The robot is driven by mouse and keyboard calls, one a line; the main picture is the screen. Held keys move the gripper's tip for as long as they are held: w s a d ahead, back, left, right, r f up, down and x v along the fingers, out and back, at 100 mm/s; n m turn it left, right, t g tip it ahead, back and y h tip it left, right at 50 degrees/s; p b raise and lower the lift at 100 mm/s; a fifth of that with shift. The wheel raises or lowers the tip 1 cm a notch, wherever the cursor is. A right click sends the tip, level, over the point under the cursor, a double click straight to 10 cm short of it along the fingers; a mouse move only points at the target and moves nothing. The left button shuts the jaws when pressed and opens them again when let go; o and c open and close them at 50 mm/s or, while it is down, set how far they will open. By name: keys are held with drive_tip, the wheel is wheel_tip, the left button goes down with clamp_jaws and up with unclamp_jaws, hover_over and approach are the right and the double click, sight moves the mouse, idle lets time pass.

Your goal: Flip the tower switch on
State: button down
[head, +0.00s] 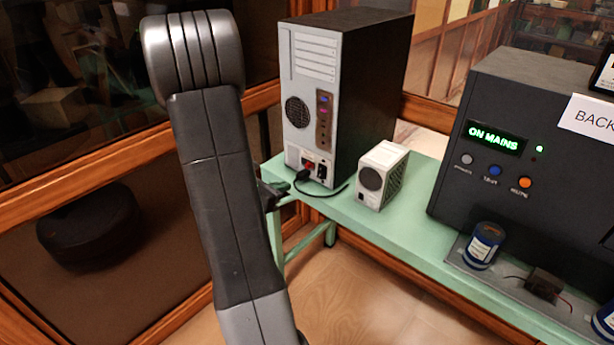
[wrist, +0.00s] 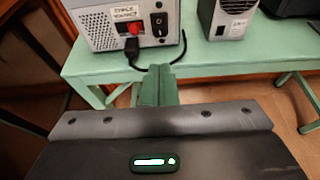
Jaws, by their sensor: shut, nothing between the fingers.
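The computer tower (head: 374,85) stands on the green bench with its light grey back panel facing me. Low on that panel is a black rocker switch (head: 321,171), beside a red part (head: 309,166). I cannot tell for sure which way the switch is set. My gripper (wrist: 159,70) is shut and empty, below and in front of the panel, apart from the switch. In the head view my arm mostly hides it.
A black cable (head: 325,192) runs from the tower's panel onto the bench (head: 418,215). A small pale box with a round grille (head: 370,180) stands to the right. Farther right is a dark unit reading ON MAINS (head: 494,138), with a blue can (head: 485,246) before it.

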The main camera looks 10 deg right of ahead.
sight(320, 176)
drive_tip(key=shift+d, duration=0.1)
drive_tip(key=p+x, duration=0.1)
drive_tip(key=x, duration=1.2)
drive_tip(key=shift+w+d+f, duration=0.1)
drive_tip(key=shift+d, duration=0.05)
drive_tip(key=shift+w+d+f, duration=0.1)
drive_tip(key=shift+w+d, duration=0.05)
drive_tip(key=shift+w+d+f+b, duration=0.1)
drive_tip(key=shift+f+b, duration=0.3)
drive_tip(key=shift+b, duration=0.4)
drive_tip(key=shift+r, duration=0.3)
drive_tip(key=shift+r+h, duration=0.3)
drive_tip(key=shift+r, duration=0.55)
